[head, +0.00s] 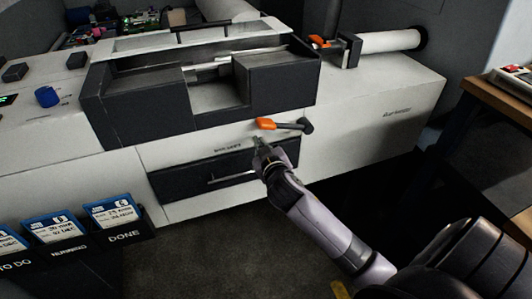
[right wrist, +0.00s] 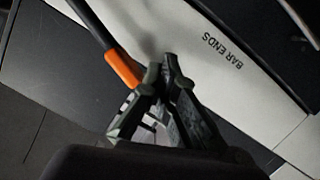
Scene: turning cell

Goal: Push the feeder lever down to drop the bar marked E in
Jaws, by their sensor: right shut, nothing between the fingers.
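A lever with an orange grip (head: 266,124) and a dark arm sticks out from the front of the white machine, pointing left from its pivot. The orange grip (right wrist: 123,68) also shows in the right wrist view, close beside the fingers. My right gripper (head: 258,143) is shut and empty, just below the orange grip in the head view. Its fingertips (right wrist: 160,72) are together in the right wrist view; I cannot tell whether they touch the lever. I cannot make out a bar marked E. My left gripper is out of view.
A dark drawer (head: 190,186) labelled BAR ENDS sits below the lever. A second orange handle (head: 318,41) is at the back by a pale tube (head: 390,40). A card rack (head: 92,252) stands at the lower left, a wooden table (head: 498,100) at the right.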

